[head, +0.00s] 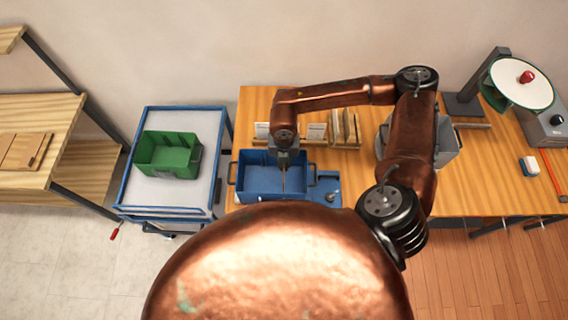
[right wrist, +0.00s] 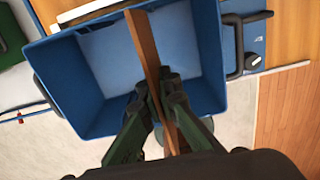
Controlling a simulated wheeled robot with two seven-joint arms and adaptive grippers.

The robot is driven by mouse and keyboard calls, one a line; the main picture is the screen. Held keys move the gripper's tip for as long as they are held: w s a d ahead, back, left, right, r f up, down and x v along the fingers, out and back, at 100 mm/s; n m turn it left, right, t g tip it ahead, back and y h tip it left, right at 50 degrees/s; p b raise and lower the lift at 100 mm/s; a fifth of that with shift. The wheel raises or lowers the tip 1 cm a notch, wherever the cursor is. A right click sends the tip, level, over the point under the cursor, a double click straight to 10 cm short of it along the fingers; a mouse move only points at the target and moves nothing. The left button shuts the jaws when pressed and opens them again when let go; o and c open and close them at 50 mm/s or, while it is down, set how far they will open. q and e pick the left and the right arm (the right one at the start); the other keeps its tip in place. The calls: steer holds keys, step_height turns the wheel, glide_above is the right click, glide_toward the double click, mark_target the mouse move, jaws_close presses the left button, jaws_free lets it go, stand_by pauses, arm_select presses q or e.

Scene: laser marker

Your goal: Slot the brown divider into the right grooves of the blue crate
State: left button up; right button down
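The blue crate (head: 253,190) stands open on the wooden table's left part; it fills much of the right wrist view (right wrist: 75,95). My right gripper (head: 285,160) points down over the crate. It is shut on the brown divider (right wrist: 146,45), which shows edge-on as a thin strip in the head view (head: 284,182). In the right wrist view the fingers (right wrist: 157,88) press on both sides of the divider. The divider spans over the crate's inside. I cannot tell its depth or whether its edges touch the grooves. My left gripper is not in view.
A blue fixture (head: 327,190) stands right of the crate. Behind are a rack of upright panels (head: 346,128) and a grey bin (head: 445,145) partly behind my arm. A green crate (head: 168,155) sits on a cart at left. A scale (head: 522,82) stands at far right.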

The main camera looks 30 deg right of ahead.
steer(key=shift+f+b, duration=3.25)
steer(key=shift+f, duration=0.7)
steer(key=c, duration=2.1)
jaws_free()
steer(key=shift+r+p, duration=2.25)
steer(key=shift+r, duration=2.3)
